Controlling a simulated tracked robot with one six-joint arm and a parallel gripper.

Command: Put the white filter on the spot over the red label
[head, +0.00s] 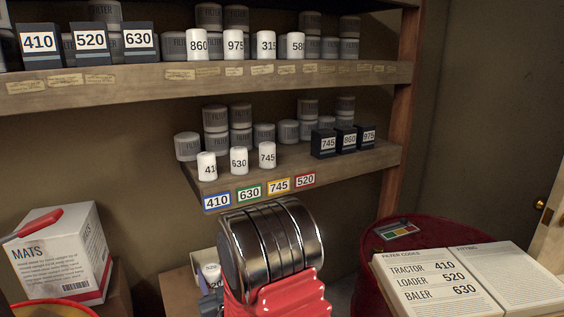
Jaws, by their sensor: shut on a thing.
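A white filter (211,271) marked with a number that looks like 520 shows low in the head view, left of my chrome and red arm. My gripper (211,298) is shut on it, mostly hidden behind the arm; only dark parts show. The filter is well below the lower shelf (350,162). The red label (305,179), reading 520, is at the right end of the label row on that shelf's front edge. The shelf spot above it is bare, between the white 745 filter (267,156) and a black 745 box (323,143).
White filters 410 (206,166) and 630 (239,160) stand over the blue and green labels. Grey cans (215,118) fill the shelf's back. A red drum (400,232) and an open code book (458,283) are at right, a MATS box (62,252) at left.

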